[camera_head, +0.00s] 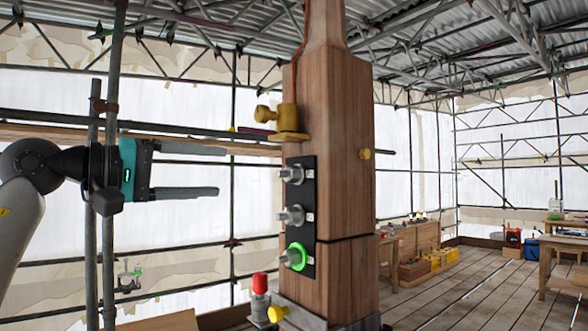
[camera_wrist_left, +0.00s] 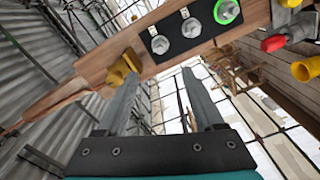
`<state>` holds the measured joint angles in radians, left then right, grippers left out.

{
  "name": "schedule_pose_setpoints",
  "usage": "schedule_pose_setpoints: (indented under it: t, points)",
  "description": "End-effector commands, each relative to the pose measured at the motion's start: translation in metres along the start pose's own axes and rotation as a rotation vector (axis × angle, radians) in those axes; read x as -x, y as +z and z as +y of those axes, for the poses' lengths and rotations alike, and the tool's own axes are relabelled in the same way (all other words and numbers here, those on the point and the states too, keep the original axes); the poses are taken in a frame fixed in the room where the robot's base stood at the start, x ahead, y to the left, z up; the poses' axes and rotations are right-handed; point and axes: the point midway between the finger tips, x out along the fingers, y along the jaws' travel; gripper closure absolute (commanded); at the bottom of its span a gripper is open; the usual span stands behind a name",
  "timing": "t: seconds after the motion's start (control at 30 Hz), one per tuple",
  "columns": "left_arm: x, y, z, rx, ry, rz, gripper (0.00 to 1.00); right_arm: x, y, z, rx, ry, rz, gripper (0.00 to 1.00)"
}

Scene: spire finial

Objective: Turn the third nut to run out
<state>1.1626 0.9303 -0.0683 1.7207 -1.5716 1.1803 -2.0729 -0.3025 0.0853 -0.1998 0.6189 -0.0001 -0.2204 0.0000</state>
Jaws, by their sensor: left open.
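A wooden post (camera_head: 338,130) carries a black plate (camera_head: 308,205) with three grey nuts in a vertical row. The top nut (camera_head: 291,174) and middle nut (camera_head: 291,215) have no ring. The lowest nut (camera_head: 296,257) has a bright green ring around it. In the left wrist view the green-ringed nut (camera_wrist_left: 227,11) is at the top right, with the middle nut (camera_wrist_left: 191,28) and top nut (camera_wrist_left: 160,45) beside it. My left gripper (camera_head: 222,171) is open and empty, left of the plate and apart from it, about level with the top nut. My right gripper is out of view.
A yellow fitting (camera_head: 288,118) juts from the post above the plate. A red-capped part (camera_head: 260,284) and a yellow knob (camera_head: 278,314) sit below it. Scaffold poles (camera_head: 110,200) stand by my left arm. Open air lies between gripper and plate.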

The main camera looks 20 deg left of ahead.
Motion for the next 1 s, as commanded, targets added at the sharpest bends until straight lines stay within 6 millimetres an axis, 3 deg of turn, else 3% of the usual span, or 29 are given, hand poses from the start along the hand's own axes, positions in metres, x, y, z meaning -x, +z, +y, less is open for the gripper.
schedule_pose_setpoints:
  t: [0.6, 0.8, 1.0]
  points:
    - [-0.116, 0.001, 0.003, 0.010, 0.005, -0.007, 0.31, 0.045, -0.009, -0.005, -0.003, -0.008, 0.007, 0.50]
    - [-0.137, 0.001, 0.002, 0.010, 0.004, -0.004, 0.31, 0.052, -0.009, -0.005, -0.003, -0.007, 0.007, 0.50]
    - [-0.143, 0.001, 0.001, 0.009, 0.003, -0.004, 0.31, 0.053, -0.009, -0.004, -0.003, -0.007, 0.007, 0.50]
